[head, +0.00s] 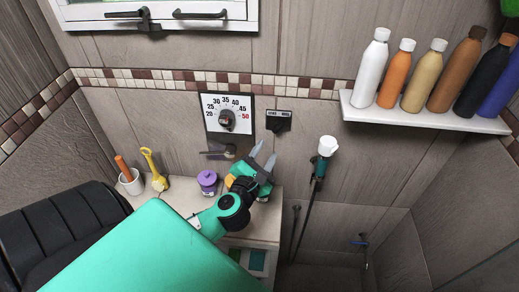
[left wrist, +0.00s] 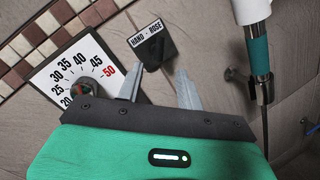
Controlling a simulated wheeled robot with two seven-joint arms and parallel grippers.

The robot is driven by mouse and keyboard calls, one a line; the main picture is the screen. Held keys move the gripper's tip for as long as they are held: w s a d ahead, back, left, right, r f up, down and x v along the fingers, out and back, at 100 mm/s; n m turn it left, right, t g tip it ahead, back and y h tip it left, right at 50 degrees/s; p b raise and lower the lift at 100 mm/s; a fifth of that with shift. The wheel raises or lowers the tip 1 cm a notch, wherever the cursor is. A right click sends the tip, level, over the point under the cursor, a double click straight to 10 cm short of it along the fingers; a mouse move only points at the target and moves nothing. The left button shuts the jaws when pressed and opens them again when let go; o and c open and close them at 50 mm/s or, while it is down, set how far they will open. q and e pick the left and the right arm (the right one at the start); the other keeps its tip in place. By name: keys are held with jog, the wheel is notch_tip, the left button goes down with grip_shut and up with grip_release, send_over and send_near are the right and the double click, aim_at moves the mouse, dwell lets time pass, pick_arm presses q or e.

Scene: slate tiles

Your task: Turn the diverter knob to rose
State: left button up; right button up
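The diverter knob (head: 278,123) is dark and sits on the wall right of the temperature dial, under a small label. In the left wrist view the label reads HAND on the left and ROSE on the right, with the dark knob (left wrist: 153,57) below it. I cannot tell which word the knob points to. My left gripper (head: 263,156) is open and empty, below and slightly left of the knob, apart from it. In the left wrist view its two fingertips (left wrist: 160,73) stand apart just below the knob. My right gripper is not in view.
The temperature dial (head: 227,119) is left of the knob, with a small lever (head: 218,153) below. A white-headed hand shower (head: 327,147) hangs to the right. The ledge holds a purple jar (head: 207,182), a yellow brush (head: 153,170) and a white cup (head: 131,182). Bottles stand on a shelf (head: 425,114).

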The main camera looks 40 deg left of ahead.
pick_arm(q)
jog(key=shift+b+v, duration=0.5)
jog(key=shift+v, duration=1.45)
